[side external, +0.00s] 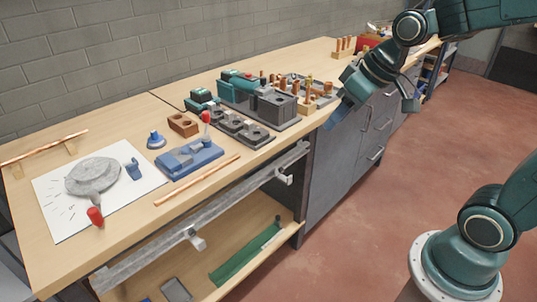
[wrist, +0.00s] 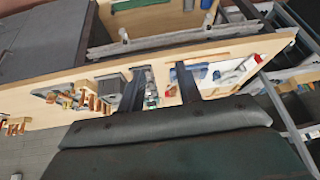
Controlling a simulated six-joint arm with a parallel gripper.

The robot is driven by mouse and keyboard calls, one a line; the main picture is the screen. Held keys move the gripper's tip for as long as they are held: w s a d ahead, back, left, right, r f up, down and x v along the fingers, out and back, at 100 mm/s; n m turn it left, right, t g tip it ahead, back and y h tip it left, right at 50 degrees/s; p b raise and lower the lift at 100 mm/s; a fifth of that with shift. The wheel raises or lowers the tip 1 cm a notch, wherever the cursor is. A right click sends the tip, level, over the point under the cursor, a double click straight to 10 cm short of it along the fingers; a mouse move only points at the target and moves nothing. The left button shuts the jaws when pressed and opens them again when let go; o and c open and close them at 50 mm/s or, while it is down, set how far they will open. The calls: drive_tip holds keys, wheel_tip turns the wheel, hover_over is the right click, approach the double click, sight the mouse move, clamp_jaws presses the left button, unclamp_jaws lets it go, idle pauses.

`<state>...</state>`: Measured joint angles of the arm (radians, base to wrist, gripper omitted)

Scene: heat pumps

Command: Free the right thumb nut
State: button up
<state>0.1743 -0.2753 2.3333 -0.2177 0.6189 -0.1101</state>
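My gripper (side external: 337,118) hangs in the air off the front edge of the bench, right of the dark fixtures. In the wrist view its two fingers stand well apart with nothing between them, so my gripper (wrist: 160,76) is open and empty. A dark grey pump-like block (side external: 275,106) stands on a dark base at the middle of the bench, with a green-and-grey unit (side external: 237,87) behind it. A low dark plate with several raised parts (side external: 243,129) lies in front. The thumb nuts are too small to make out in either view.
A blue vise (side external: 190,160), copper pipe (side external: 197,181), brown block (side external: 183,123) and white sheet with a grey casting (side external: 92,176) lie left on the bench. A metal rail (side external: 215,215) runs along the front.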

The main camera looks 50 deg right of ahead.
drive_tip(key=w+d+f+y, duration=0.25)
drive_tip(key=w+f, duration=0.35)
drive_tip(key=w, duration=0.4)
drive_tip(key=m+t+y, duration=0.2)
drive_tip(key=m+t, duration=0.2)
approach(281, 170)
drive_tip(key=x, duration=0.3)
drive_tip(key=shift+d+f+h, duration=0.15)
drive_tip(key=shift+d+h, duration=0.1)
drive_tip(key=shift+d, duration=0.05)
drive_tip(key=shift+w+a, duration=0.1)
drive_tip(key=shift+w, duration=0.05)
drive_tip(key=shift+x, duration=2.6)
drive_tip(key=shift+w, duration=0.1)
clamp_jaws()
